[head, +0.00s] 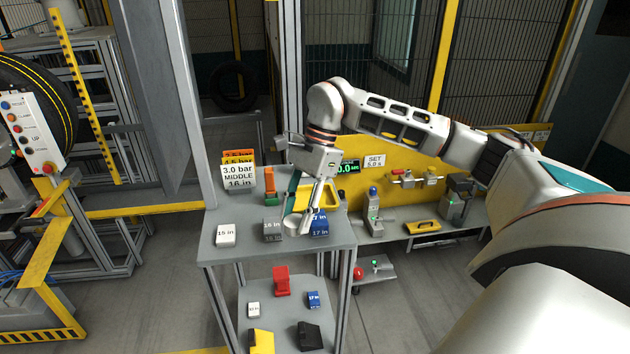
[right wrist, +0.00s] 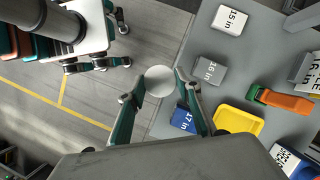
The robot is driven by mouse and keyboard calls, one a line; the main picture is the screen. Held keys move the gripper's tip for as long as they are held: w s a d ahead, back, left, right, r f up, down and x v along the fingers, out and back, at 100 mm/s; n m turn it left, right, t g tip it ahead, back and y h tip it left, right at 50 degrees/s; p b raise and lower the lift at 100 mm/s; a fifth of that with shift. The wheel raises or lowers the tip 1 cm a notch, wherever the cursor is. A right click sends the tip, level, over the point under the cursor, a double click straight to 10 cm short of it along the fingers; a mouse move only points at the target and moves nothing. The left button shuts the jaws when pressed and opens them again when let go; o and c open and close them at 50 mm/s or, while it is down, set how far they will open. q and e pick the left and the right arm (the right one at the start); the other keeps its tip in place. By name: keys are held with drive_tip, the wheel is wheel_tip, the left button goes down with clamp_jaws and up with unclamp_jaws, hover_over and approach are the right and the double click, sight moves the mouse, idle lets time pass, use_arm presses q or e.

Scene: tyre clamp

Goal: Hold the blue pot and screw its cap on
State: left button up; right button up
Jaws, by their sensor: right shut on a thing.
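My right gripper (head: 299,218) is above the front part of the grey table and points down. In the right wrist view the same gripper (right wrist: 155,88) is shut on a pale round cap (right wrist: 160,80), held between its fingertips. My left gripper is not in view.
On the grey table (head: 345,233) are a white 15 in block (head: 226,235), a grey 16 in block (head: 271,229), a blue 17 in block (head: 320,225), a yellow tray (right wrist: 237,121) and an orange-and-green tool (right wrist: 283,102). A lower shelf holds more items. Open floor (right wrist: 105,75) lies beside the table.

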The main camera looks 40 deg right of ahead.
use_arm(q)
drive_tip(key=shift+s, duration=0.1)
use_arm(e)
drive_tip(key=s+a+f+n+g+h, duration=0.4)
drive_tip(key=s+a+f+n, duration=0.3)
drive_tip(key=n, duration=1)
drive_tip(key=shift+s+a+f+h, duration=0.3)
drive_tip(key=shift+s+a+f, duration=0.1)
drive_tip(key=shift+s+a, duration=0.75)
drive_tip(key=shift+w+a, duration=0.1)
drive_tip(key=shift+w, duration=0.05)
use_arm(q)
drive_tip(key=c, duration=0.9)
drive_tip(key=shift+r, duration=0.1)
